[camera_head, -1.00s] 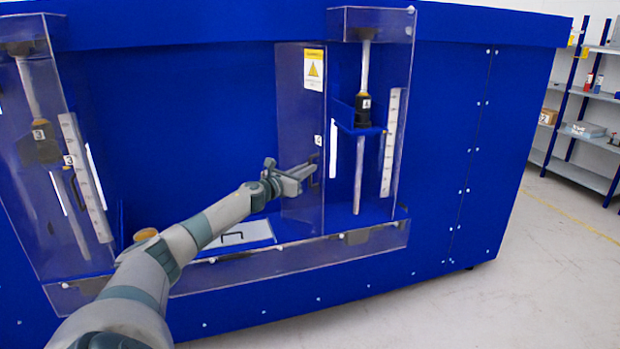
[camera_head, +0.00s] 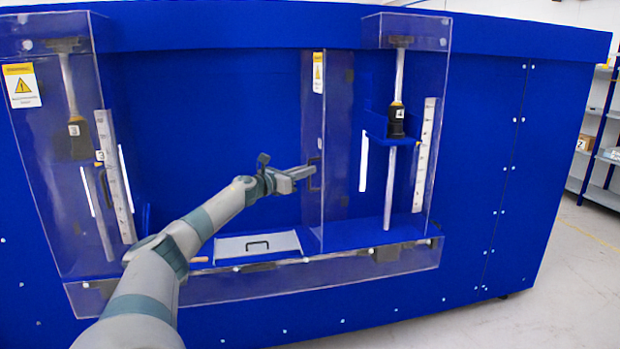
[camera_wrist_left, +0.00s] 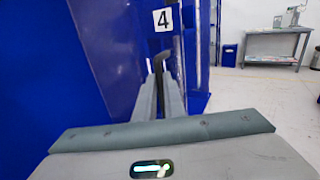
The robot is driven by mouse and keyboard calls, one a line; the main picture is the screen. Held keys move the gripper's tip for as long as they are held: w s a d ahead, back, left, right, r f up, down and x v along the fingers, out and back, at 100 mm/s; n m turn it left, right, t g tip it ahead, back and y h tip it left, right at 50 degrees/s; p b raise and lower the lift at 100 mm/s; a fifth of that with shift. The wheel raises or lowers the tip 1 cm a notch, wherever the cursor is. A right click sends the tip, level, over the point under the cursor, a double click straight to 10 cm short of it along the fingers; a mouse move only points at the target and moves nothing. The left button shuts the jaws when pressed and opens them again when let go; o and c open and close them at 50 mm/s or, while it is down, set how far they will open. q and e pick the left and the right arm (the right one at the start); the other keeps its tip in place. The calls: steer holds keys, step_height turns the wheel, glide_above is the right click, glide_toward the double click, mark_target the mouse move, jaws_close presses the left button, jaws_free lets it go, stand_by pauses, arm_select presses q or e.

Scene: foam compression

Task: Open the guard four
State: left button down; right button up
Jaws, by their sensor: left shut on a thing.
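Guard four is a clear panel (camera_head: 338,130) with a yellow warning label (camera_head: 318,72), just left of station four in the head view. It is seen at a steep angle, with a gap between it and the station's clear housing. Its dark handle (camera_head: 316,174) is on the panel's left side. My left gripper (camera_head: 308,174) is shut on this handle. In the left wrist view, my left gripper's fingers (camera_wrist_left: 161,88) close around the dark handle (camera_wrist_left: 166,64), below the white "4" tag (camera_wrist_left: 163,19). My right gripper is not in view.
Station four's black plunger (camera_head: 396,122) and ruler (camera_head: 425,155) stand right of the panel. Station three's clear housing (camera_head: 50,190) is at the left. A low clear ledge (camera_head: 215,288) runs along the front, with a grey handled plate (camera_head: 230,247) behind it. Open floor lies at the right.

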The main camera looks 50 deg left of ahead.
arm_select(q)
steer(key=shift+a+r, duration=0.15)
steer(key=shift+r, duration=0.25)
steer(key=c, duration=1.9)
jaws_free()
steer(key=shift+o, duration=0.2)
steer(key=shift+w+d+f, duration=0.15)
steer(key=shift+d+f, duration=0.05)
steer(key=shift+d, duration=0.05)
steer(key=shift+a+f, duration=0.1)
steer(key=shift+f, duration=0.05)
steer(key=shift+s, duration=0.25)
